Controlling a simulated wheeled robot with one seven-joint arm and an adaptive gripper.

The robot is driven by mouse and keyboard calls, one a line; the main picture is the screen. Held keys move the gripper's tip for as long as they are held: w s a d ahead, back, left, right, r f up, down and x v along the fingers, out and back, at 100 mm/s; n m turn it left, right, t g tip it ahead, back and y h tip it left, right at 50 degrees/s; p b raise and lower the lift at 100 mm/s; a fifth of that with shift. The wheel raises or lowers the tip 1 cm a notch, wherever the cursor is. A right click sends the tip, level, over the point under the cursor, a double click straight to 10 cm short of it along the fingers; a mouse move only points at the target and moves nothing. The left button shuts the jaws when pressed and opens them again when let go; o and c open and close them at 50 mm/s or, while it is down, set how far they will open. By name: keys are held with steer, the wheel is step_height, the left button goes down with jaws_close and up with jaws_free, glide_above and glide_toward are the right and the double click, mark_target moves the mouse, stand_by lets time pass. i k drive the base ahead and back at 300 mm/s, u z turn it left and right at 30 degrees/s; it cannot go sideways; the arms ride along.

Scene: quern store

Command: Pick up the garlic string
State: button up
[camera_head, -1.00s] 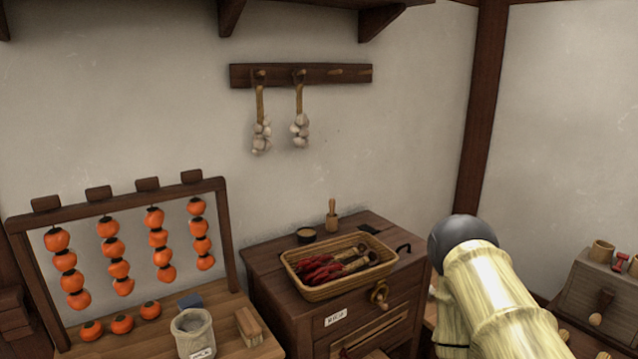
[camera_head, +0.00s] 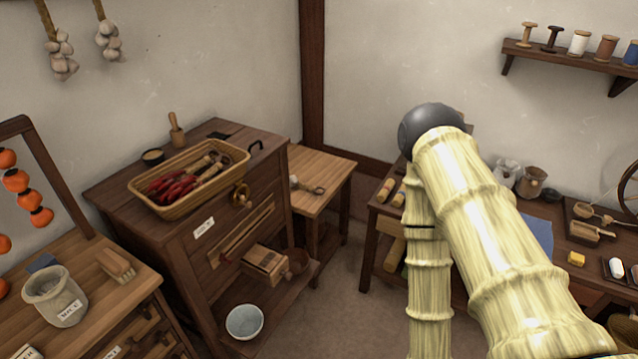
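Two garlic strings hang on the wall at the upper left of the head view. The left garlic string (camera_head: 62,58) hangs lower, and the right garlic string (camera_head: 109,42) is a little shorter. Their tops and the peg rail are cut off by the upper edge of the picture. My arm rises on the right side of the view, well away from both strings. My gripper is not in the picture, so I cannot see its fingers.
A wicker basket (camera_head: 190,178) of red peppers stands on a dark cabinet (camera_head: 110,195). A small wooden table (camera_head: 322,168) is beside it. Persimmons (camera_head: 15,182) hang from a frame at the left. A spool shelf (camera_head: 570,58) is at the upper right. Open floor lies in the middle.

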mark_target(294, 181)
steer(key=z, duration=0.15)
steer(key=i, duration=1.95)
steer(key=u, duration=0.5)
